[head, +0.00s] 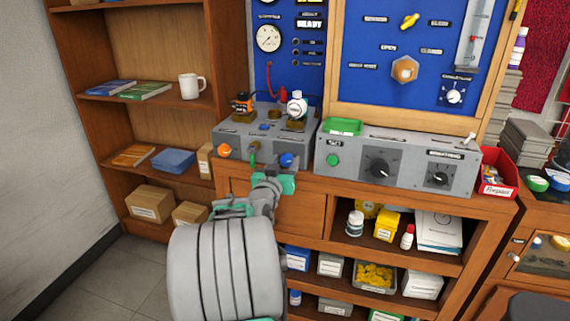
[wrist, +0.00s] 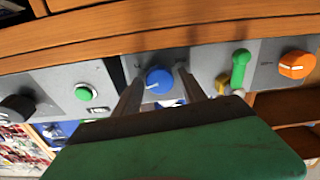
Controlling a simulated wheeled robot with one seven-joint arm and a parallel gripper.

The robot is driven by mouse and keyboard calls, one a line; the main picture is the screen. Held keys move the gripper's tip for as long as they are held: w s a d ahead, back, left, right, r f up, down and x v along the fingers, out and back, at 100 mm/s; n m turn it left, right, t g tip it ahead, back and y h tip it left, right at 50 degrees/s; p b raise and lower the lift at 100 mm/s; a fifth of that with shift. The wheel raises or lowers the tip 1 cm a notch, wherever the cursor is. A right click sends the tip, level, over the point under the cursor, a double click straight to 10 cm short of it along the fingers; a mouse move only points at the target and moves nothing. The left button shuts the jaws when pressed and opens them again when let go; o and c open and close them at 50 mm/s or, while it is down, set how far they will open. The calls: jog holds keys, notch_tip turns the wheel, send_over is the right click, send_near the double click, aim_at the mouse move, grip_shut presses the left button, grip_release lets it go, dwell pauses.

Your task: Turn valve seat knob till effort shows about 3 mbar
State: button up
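A blue round knob (wrist: 159,80) with a white pointer line is on the grey bench front panel. It also shows in the head view (head: 287,159) at the end of my arm. My gripper (wrist: 160,88) is open, with one finger on each side of the blue knob and a small gap seeming to remain; contact is hard to tell. The knob's own label is hidden or too small to read, so I cannot confirm it is the valve seat knob. A white-faced gauge (head: 268,38) and a display (head: 311,25) are on the blue back panel; no effort value in mbar is legible.
A green lever (wrist: 240,68) and an orange knob (wrist: 297,65) sit beside the blue knob. A green button (wrist: 87,93) and a black knob (wrist: 16,108) are on the other side. A wooden ledge (wrist: 150,41) runs close along the panel. A red bin (head: 497,177) stands far right.

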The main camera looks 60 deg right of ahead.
jog(key=shift+o, duration=0.9)
jog(key=s+a, duration=0.1)
jog(key=a, duration=0.6)
jog(key=shift+s+a, duration=0.15)
jog(key=shift+a, duration=0.2)
